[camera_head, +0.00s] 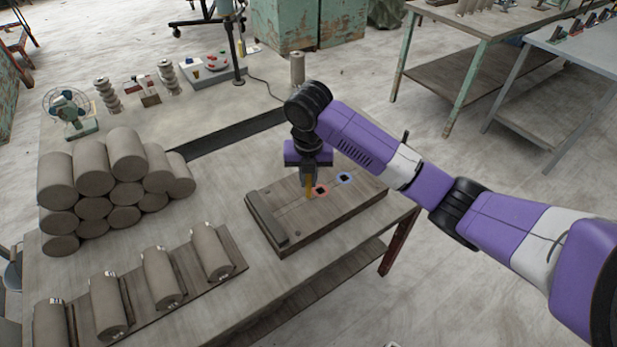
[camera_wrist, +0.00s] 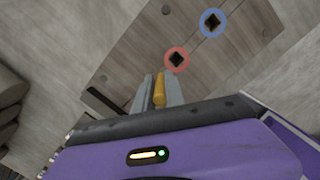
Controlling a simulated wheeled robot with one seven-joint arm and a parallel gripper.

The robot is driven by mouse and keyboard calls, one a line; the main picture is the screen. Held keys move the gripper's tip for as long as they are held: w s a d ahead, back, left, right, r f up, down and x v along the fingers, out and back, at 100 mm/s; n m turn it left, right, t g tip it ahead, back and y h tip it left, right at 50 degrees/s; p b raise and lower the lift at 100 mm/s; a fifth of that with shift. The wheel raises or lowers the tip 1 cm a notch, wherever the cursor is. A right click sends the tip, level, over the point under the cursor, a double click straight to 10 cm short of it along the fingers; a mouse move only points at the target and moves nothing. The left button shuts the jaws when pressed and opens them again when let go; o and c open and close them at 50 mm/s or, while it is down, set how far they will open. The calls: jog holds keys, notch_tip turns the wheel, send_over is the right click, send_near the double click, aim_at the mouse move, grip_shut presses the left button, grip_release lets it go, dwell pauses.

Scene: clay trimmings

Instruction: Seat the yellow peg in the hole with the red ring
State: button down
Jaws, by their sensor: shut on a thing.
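The yellow peg (camera_head: 309,187) is held upright in my gripper (camera_head: 309,178), with its lower part showing under the fingers. In the wrist view the peg (camera_wrist: 159,89) sits between the two grey fingers of my gripper (camera_wrist: 158,93). The hole with the red ring (camera_head: 321,190) is dark and empty, just right of the peg in the head view. In the wrist view the red-ringed hole (camera_wrist: 177,60) lies just beyond the fingertips, up and to the right. The peg looks apart from the hole; whether its tip touches the board (camera_head: 290,208) I cannot tell.
A blue-ringed empty hole (camera_head: 343,178) lies right of the red one on the same board. A raised strip (camera_head: 265,219) edges the board's left side. Clay cylinders (camera_head: 108,185) are stacked at the left, and several more lie in a rack (camera_head: 232,259) in front.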

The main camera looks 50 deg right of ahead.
jog(key=shift+f, duration=0.1)
jog(key=c, duration=1.4)
grip_release()
jog(key=r, duration=0.7)
jog(key=a+r, duration=0.1)
jog(key=r, duration=0.3)
jog(key=shift+s, duration=0.4)
jog(key=shift+s+a+r+p, duration=0.1)
jog(key=shift+r+p, duration=0.2)
jog(key=shift+r, duration=0.3)
